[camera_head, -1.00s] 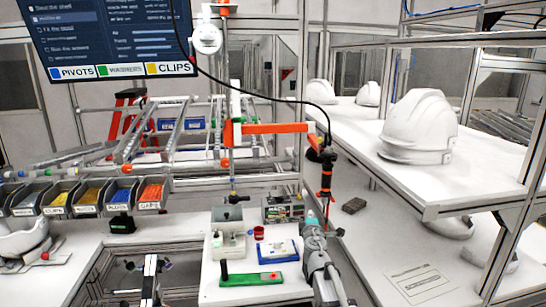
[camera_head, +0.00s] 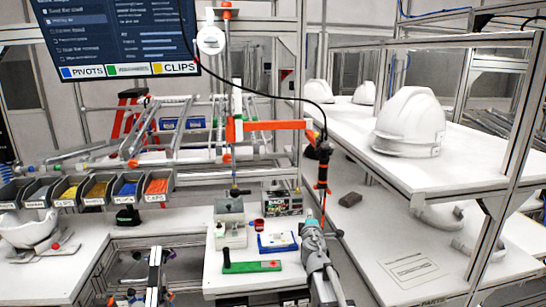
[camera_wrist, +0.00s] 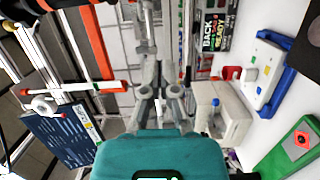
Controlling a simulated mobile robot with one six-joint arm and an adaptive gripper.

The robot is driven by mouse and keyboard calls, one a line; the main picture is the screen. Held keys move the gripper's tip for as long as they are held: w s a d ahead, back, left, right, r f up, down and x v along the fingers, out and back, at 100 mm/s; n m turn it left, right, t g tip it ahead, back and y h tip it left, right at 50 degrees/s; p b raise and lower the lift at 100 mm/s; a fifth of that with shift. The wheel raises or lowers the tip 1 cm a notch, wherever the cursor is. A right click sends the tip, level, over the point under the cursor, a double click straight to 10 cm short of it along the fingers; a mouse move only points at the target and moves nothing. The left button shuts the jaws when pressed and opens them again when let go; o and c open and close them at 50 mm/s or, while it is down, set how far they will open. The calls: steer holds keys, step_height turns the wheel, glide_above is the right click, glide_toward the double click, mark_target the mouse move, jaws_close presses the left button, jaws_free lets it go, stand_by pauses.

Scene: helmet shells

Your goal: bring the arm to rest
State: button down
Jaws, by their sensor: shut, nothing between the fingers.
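My arm (camera_head: 315,258) reaches forward over the right side of the white work table, low in the head view. In the wrist view my gripper (camera_wrist: 148,46) shows grey fingers closed together ahead of its teal body (camera_wrist: 160,158). Nothing is held between them. The fingertips are not clear in the head view. The gripper appears apart from the table items, which lie to its right in the wrist view.
The table holds a green board (camera_head: 252,267), a blue-and-white tray (camera_head: 277,243), a red cup (camera_head: 259,225) and a grey box fixture (camera_head: 229,210). White helmet shells (camera_head: 410,120) stand on the right shelf. Labelled parts bins (camera_head: 97,190) line the left.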

steer(key=s+d+f+m+g+h+b, duration=0.5)
steer(key=s+d+f+m+g, duration=0.4)
steer(key=s+d+f+m, duration=0.45)
steer(key=s+a+f+m+g+y+b, duration=0.1)
steer(key=s+a+f+g+y, duration=0.2)
steer(key=s+f, duration=0.3)
steer(key=s+a+f+m+g+y+b, duration=0.1)
steer(key=s+a+f+m+g+y, duration=0.1)
steer(key=s+a+f+g, duration=0.4)
steer(key=s+f+y, duration=0.1)
steer(key=s, duration=0.3)
steer(key=shift+s+a+b, duration=0.15)
steer(key=shift+s+b, duration=0.15)
steer(key=shift+s, duration=0.05)
